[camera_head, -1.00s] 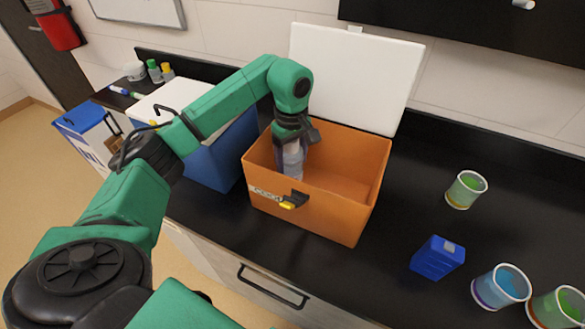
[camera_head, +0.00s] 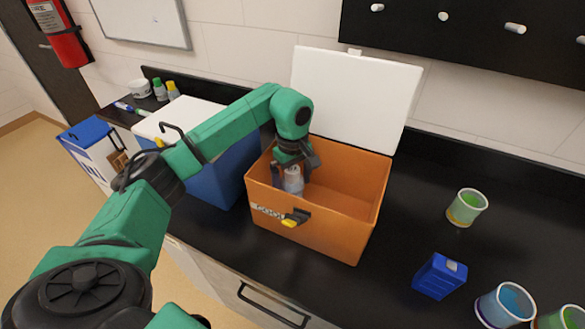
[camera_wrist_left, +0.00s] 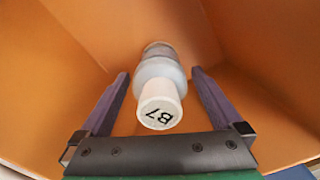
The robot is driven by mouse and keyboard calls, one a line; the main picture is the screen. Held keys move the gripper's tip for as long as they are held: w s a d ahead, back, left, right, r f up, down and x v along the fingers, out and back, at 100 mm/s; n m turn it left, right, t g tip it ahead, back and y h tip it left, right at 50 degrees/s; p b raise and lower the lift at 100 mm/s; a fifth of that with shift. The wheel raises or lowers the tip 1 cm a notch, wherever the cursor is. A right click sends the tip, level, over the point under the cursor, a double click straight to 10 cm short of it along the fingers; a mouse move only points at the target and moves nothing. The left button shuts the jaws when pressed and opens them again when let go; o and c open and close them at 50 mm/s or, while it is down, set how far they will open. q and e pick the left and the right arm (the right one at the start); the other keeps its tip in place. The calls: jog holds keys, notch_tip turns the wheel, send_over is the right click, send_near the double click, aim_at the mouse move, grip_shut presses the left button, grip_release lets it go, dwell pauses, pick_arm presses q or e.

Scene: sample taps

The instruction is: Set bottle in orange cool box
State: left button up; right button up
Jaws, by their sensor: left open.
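The orange cool box (camera_head: 309,233) stands on the black counter with its white lid (camera_head: 352,100) raised at the back. The bottle (camera_head: 293,181), pale and translucent, is inside the box near its left end. In the left wrist view the bottle's white cap marked "87" or "B7" (camera_wrist_left: 160,108) points toward the camera. My left gripper (camera_head: 294,170) reaches down into the box. Its two fingers (camera_wrist_left: 160,95) are open, one on each side of the bottle, with gaps showing between them and it. The bottle's base is hidden from the head view. My right gripper is not in view.
A blue cool box (camera_head: 222,182) with a white closed lid stands left of the orange one. A blue carton (camera_head: 438,277), a green cup (camera_head: 466,207) and a blue cup (camera_head: 505,304) stand to the right. The counter between them and the orange box is clear.

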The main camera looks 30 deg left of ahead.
aim_at(293, 169)
pick_arm(q)
notch_tip(293, 169, up, 6)
jog(key=shift+r+b, duration=0.1)
jog(key=shift+b, duration=0.75)
jog(key=shift+r, duration=1.85)
